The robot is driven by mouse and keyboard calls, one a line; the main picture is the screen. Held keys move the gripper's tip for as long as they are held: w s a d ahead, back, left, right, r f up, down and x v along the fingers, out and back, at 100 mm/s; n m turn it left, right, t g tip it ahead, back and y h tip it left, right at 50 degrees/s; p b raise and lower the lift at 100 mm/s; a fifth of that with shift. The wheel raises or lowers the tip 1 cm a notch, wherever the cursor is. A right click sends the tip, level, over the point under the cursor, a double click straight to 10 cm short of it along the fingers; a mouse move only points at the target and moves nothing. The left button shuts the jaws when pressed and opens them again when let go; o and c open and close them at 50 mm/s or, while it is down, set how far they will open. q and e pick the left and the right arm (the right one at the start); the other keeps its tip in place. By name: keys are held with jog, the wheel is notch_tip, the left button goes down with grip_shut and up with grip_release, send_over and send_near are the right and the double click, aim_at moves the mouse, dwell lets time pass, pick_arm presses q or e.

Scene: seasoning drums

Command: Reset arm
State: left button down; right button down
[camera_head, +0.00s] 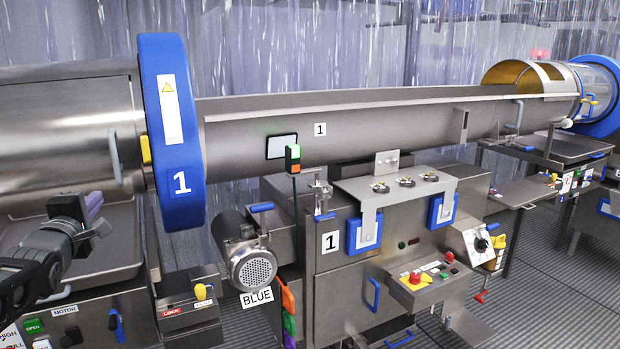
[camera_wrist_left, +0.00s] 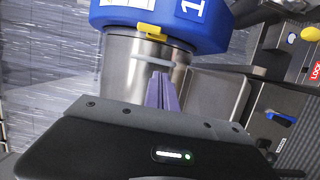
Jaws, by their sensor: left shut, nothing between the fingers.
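My left gripper (camera_head: 95,206) comes in from the left in the head view, in front of the steel drum (camera_head: 60,125) and above its tray. Its purple-grey fingers are shut with nothing between them. In the left wrist view the shut fingers (camera_wrist_left: 161,95) point toward the drum (camera_wrist_left: 130,62) with its blue ring (camera_wrist_left: 165,25) and yellow block. The gripper looks apart from the drum, though the exact gap cannot be told. My right gripper is in neither view.
A steel trough (camera_head: 400,125) runs right from the blue ring (camera_head: 172,130) marked 1. A control cabinet (camera_head: 340,270) with a red emergency button (camera_head: 414,279) stands in the middle. A motor (camera_head: 250,262) juts out left of it. Below my left gripper is a steel tray (camera_head: 110,265). Grated floor (camera_head: 545,290) lies open at the right.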

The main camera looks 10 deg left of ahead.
pick_arm(q)
jog(key=d+f+m+g+h, duration=0.2)
jog(key=d+f+m, duration=0.35)
jog(key=f, duration=0.75)
jog(key=s+d+f+m+g+h, duration=0.1)
jog(key=d+f+m+g, duration=0.25)
jog(key=d+f, duration=0.65)
jog(key=d+f+m+g+h, duration=0.1)
jog(key=d+f+m+h, duration=0.3)
jog(key=f, duration=1.2)
jog(key=s+d+f+m+g, duration=0.4)
jog(key=s+d+f, duration=0.7)
jog(key=f, duration=0.3)
jog(key=s+d+f+m+g, duration=0.1)
jog(key=s+d+f+g, duration=0.1)
jog(key=s, duration=0.4)
jog(key=s+d+f+g+h, duration=0.1)
jog(key=s+d+f+g, duration=0.1)
jog(key=s+d+f, duration=0.3)
jog(key=s+d+f+m+g+h, duration=0.1)
jog(key=s+d+f+g, duration=0.1)
jog(key=s+d, duration=0.3)
jog(key=s+f, duration=0.1)
jog(key=s, duration=0.3)
jog(key=shift+d+f+m, duration=0.2)
jog(key=shift+d+m, duration=0.1)
jog(key=shift+d, duration=0.05)
